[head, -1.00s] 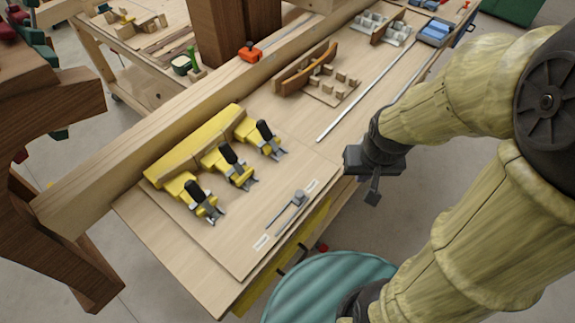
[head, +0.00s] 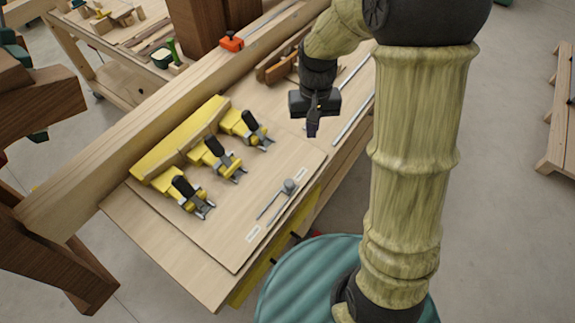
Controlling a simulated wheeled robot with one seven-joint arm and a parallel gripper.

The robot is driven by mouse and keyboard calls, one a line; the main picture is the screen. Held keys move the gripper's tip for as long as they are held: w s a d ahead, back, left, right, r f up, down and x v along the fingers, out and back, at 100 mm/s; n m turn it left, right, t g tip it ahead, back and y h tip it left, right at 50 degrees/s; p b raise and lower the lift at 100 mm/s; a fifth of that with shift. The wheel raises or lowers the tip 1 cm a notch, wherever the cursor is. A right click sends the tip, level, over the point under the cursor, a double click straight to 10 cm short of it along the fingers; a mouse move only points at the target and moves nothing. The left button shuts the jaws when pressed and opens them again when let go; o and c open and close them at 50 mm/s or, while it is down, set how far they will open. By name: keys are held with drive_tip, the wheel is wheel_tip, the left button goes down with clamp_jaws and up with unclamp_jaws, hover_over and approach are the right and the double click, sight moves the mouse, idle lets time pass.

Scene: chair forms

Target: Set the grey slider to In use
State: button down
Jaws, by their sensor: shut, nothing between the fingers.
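The grey slider (head: 289,186) is a round knob on a slotted track on the board (head: 225,235). The knob sits near the upper right end of the track. A white label (head: 253,234) lies at the track's lower left end and another (head: 301,174) at its upper right end; their text is too small to read. My gripper (head: 312,130) is shut and empty, pointing down above the bench, up and to the right of the slider and apart from it.
Several yellow clamps with black handles (head: 217,149) stand on the board left of the slider. A long wooden beam (head: 110,145) runs behind them. A metal rule (head: 354,117) lies right of my gripper. An orange block (head: 231,42) sits on the beam.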

sight(289, 186)
drive_tip(key=w+a+f+g, duration=0.2)
drive_tip(key=w+a, duration=0.2)
drive_tip(key=a, duration=0.3)
drive_tip(key=shift+f+n+g+h, duration=0.3)
drive_tip(key=shift+f, duration=0.1)
drive_tip(key=p+x, duration=0.3)
drive_tip(key=x, duration=0.6)
drive_tip(key=shift+s+f, duration=0.1)
drive_tip(key=shift+f, duration=0.2)
drive_tip(key=s+p, duration=0.2)
drive_tip(key=s, duration=0.1)
drive_tip(key=shift+s+d+f, duration=0.15)
drive_tip(key=shift+d, duration=0.05)
drive_tip(key=shift+s+f, duration=0.25)
